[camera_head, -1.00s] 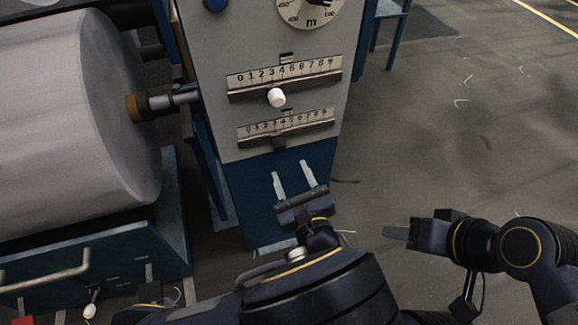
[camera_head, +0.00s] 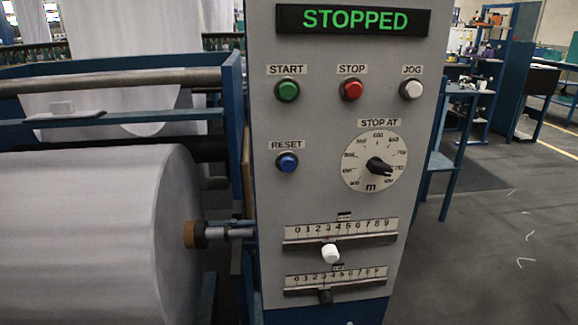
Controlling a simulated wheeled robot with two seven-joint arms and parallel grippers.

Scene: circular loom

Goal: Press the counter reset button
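The blue reset button (camera_head: 287,163) sits on the grey control panel (camera_head: 310,200), under a RESET label (camera_head: 286,145) and below the green START button (camera_head: 288,90). Nothing covers it. A display (camera_head: 352,20) at the panel's top reads STOPPED in green. Neither of my grippers shows in the head view now.
The red STOP button (camera_head: 351,89), white JOG button (camera_head: 411,89) and STOP AT dial (camera_head: 375,162) are near the reset button. Two sliders, one with a white knob (camera_head: 330,254), stick out lower down. A large fabric roll (camera_head: 85,235) stands left. Floor is open at right.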

